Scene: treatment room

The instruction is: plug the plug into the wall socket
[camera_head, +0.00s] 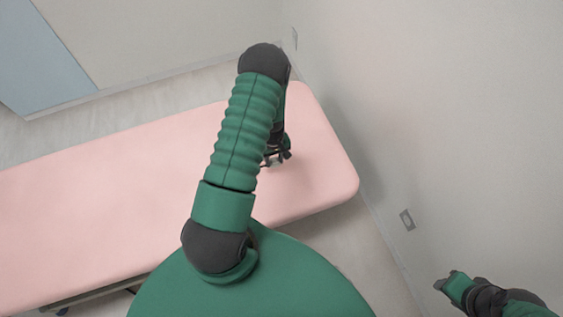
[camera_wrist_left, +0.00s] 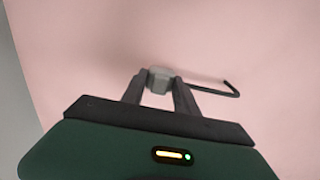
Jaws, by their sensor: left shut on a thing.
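The grey plug (camera_wrist_left: 158,80) is between the two dark fingers of my left gripper (camera_wrist_left: 160,88) in the left wrist view. The fingers are shut on it. Its dark cord (camera_wrist_left: 222,88) trails to the right and bends at its end. In the head view my left gripper (camera_head: 277,156) is over the right part of the pink couch, and my arm partly hides it. The wall socket (camera_head: 407,219) is a small grey plate on the right wall, right of the couch and apart from the gripper. My right gripper (camera_head: 446,283) is at the lower right; its fingers are unclear.
The pink treatment couch (camera_head: 90,205) fills the left and middle, its rounded end near the right wall (camera_head: 450,120). A strip of bare floor (camera_head: 350,240) lies between couch and wall. A blue panel (camera_head: 35,55) is at the far left.

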